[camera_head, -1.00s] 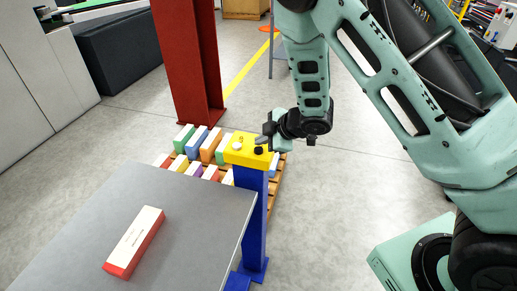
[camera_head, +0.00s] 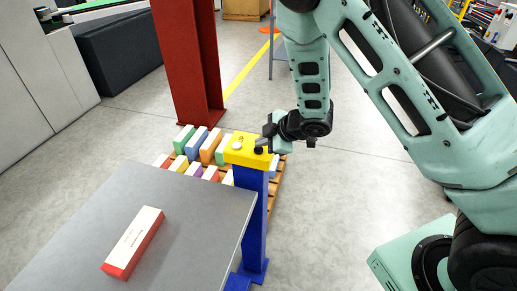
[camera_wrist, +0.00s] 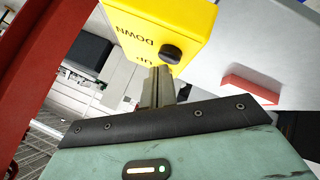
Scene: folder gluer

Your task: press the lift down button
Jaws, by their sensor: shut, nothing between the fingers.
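The yellow control box (camera_head: 247,156) sits on top of a blue post (camera_head: 253,215) beside the grey table. It carries a pale button (camera_head: 237,145) and a black button (camera_head: 258,150). In the wrist view, the yellow box (camera_wrist: 160,22) shows upside-down DOWN and UP lettering, with a black knob-like button (camera_wrist: 171,53) near its edge. My gripper (camera_head: 267,141) is shut and empty, close beside the black button at the box's right side. Its fingertips (camera_wrist: 158,78) are just below that button in the wrist view; I cannot tell whether they touch the box.
The grey table (camera_head: 190,215) holds a white-and-red carton (camera_head: 134,243). Behind it, several coloured cartons stand on a wooden pallet (camera_head: 278,185). A red column (camera_head: 188,65) rises behind the pallet. Open concrete floor lies to the right of the post.

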